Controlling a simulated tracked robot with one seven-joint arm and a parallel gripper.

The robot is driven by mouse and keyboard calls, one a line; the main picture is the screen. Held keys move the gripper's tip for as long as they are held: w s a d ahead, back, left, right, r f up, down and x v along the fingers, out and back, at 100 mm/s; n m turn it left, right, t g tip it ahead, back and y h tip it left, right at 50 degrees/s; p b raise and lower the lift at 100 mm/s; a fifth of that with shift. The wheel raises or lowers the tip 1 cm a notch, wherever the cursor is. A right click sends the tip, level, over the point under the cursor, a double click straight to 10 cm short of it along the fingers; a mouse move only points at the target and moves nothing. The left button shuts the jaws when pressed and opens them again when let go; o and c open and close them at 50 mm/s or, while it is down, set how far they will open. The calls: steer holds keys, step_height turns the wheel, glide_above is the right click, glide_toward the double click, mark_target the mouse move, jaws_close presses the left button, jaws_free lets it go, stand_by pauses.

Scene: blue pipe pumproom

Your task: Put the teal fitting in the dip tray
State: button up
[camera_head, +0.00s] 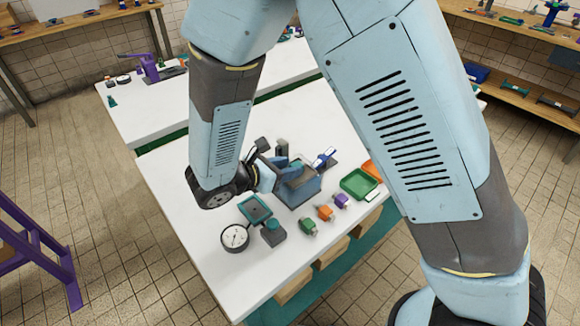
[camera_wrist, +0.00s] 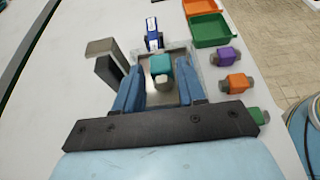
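The teal fitting (camera_wrist: 160,67), with a grey end toward the camera, appears in the wrist view between the two blue fingers of my gripper (camera_wrist: 160,70). A narrow gap shows beside it, and the fingers look open. Behind it is a shallow metallic surface with a pale rim (camera_wrist: 176,51). In the head view this belongs to a blue-grey box (camera_head: 301,191), possibly the dip tray. My gripper (camera_head: 284,163) is over this box. The fitting is hard to make out there. I cannot tell whether it rests on the metal surface.
Green (camera_head: 309,226), orange (camera_head: 326,213) and purple (camera_head: 341,201) fittings lie right of the box. A green tray (camera_head: 360,184) and an orange tray (camera_head: 372,171) are beyond.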

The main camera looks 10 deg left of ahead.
steer(key=v, duration=1)
steer(key=shift+a, duration=0.1)
steer(key=w+d+r+m+g+y, duration=0.1)
steer(key=w+d+r+m+g, duration=0.2)
steer(key=d, duration=0.4)
steer(key=w+d+r+m+g, duration=0.1)
steer(key=d+r+m+g, duration=0.1)
steer(key=d+r+m, duration=0.5)
steer(key=w+d+r+m+g+y, duration=0.1)
steer(key=w+d+r+m+g, duration=0.15)
steer(key=d, duration=0.55)
steer(key=s+d+r+m+t+y, duration=0.1)
steer(key=s+d+r+m+y, duration=0.2)
steer(key=d+m, duration=0.4)
steer(key=s+d+r+m+t+y, duration=0.2)
steer(key=s+d+r+m, duration=0.3)
steer(key=d, duration=0.5)
steer(key=r+m+y, duration=0.1)
steer(key=r+m, duration=0.1)
steer(key=m, duration=0.1)
steer(key=shift+s+d+y, duration=0.2)
steer(key=shift+d+y, duration=0.1)
